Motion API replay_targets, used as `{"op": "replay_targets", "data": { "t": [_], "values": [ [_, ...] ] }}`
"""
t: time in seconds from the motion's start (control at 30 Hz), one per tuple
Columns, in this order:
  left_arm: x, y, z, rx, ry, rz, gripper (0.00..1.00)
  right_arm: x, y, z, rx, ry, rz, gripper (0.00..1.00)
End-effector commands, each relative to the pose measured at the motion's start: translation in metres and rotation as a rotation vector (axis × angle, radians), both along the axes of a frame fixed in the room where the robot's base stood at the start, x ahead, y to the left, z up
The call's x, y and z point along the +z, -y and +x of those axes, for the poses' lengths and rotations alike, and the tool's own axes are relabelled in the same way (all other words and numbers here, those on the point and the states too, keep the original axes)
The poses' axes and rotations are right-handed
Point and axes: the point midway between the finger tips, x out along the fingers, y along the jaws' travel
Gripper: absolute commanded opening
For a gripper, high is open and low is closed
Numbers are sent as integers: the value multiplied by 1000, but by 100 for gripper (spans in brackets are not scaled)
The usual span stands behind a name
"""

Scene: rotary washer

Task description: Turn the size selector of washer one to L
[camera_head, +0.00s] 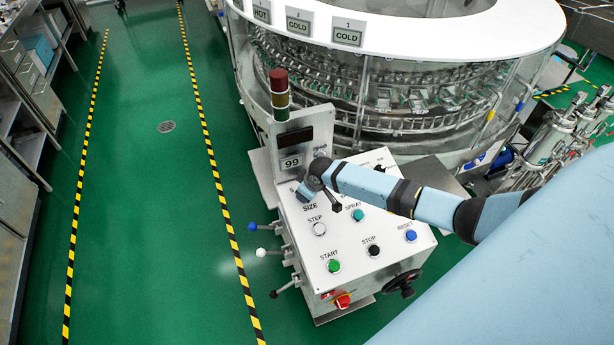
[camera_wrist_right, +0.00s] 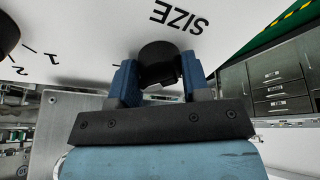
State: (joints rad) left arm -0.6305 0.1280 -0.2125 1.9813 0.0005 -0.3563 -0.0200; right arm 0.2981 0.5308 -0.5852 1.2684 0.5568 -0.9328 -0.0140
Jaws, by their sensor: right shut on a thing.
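The white control panel (camera_head: 295,262) of the washer stands at the middle of the head view, with a display reading 99. My right arm reaches over it from the right, and my right gripper (camera_head: 307,190) is at the panel's upper left, just above the printed word SIZE (camera_head: 310,207). In the right wrist view, the round black size selector (camera_wrist_right: 157,57) sits between the two blue fingers of my right gripper (camera_wrist_right: 158,80), which is shut on it. The word SIZE shows beside the knob. The selector's pointer and position letters cannot be read. The left gripper is out of view.
Close by on the panel are the STEP button (camera_head: 319,229), the SPRAY button (camera_head: 357,215), START (camera_head: 334,266), STOP (camera_head: 374,250) and RESET (camera_head: 411,236). Another black knob (camera_wrist_right: 7,35) shows at the wrist view's left edge. A signal tower (camera_head: 280,95) rises behind the panel.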

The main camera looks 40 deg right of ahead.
Motion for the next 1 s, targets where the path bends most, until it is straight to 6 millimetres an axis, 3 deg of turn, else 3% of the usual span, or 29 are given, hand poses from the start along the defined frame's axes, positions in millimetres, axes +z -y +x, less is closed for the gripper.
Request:
{"op": "replay_targets", "data": {
  "t": [0.47,0.5,0.53,0.83,1.0],
  "values": [
    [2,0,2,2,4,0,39,-1,-1,0,-16,-1,6,20],
    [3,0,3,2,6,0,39,-1,-1,0,-16,-1,6,48],
    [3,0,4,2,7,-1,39,-1,-1,0,-15,-1,6,54],
    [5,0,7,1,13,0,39,1,0,0,-14,0,5,54],
    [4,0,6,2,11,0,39,17,1,-6,-14,3,4,54]
  ]
}}
